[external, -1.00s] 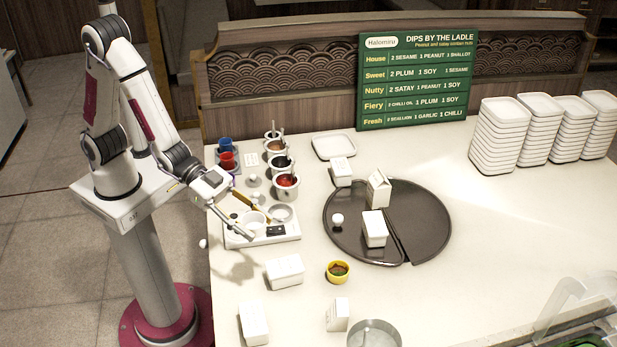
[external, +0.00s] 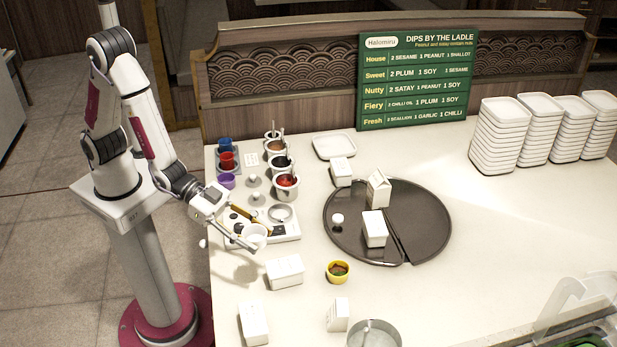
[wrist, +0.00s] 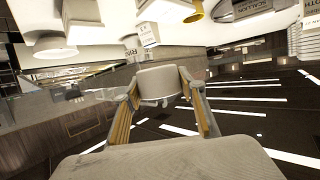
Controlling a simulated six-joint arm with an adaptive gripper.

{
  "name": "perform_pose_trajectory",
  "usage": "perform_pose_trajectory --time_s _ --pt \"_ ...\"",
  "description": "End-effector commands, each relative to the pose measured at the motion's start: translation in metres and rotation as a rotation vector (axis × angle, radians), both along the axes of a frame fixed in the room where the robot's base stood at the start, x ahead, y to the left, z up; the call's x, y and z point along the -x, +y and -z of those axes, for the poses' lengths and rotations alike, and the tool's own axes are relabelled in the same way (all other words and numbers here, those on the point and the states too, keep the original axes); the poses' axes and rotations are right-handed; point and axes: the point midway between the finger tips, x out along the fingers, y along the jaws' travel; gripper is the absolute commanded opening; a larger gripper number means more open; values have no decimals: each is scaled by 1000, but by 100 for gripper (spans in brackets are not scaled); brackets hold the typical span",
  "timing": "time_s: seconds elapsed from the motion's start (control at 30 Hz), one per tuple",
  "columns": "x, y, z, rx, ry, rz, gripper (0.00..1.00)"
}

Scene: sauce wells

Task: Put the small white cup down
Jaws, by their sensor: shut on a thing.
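The small white cup (external: 256,236) is between the two fingers of my gripper (external: 262,238), which is shut on it. In the external view the cup shows over the front edge of the white station with round wells (external: 287,230). I cannot tell whether it touches anything beneath. In the wrist view the cup (wrist: 158,82) sits between the wood-toned fingers (wrist: 160,92), gripped at its sides. That view appears turned over, with the counter at the top.
Blue, red and purple cups (external: 227,181) and sauce pots (external: 286,187) stand behind the station. A white box (external: 285,271) and a yellow bowl (external: 338,272) stand in front. A dark round tray (external: 425,225) with white cartons is to the right.

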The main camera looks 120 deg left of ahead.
Motion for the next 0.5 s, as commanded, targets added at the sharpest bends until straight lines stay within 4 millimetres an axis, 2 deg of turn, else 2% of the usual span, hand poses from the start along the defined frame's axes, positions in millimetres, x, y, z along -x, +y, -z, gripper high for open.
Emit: perform_pose_trajectory --time_s 0.5 --pt "5 47 18 1 -1 -286 19"
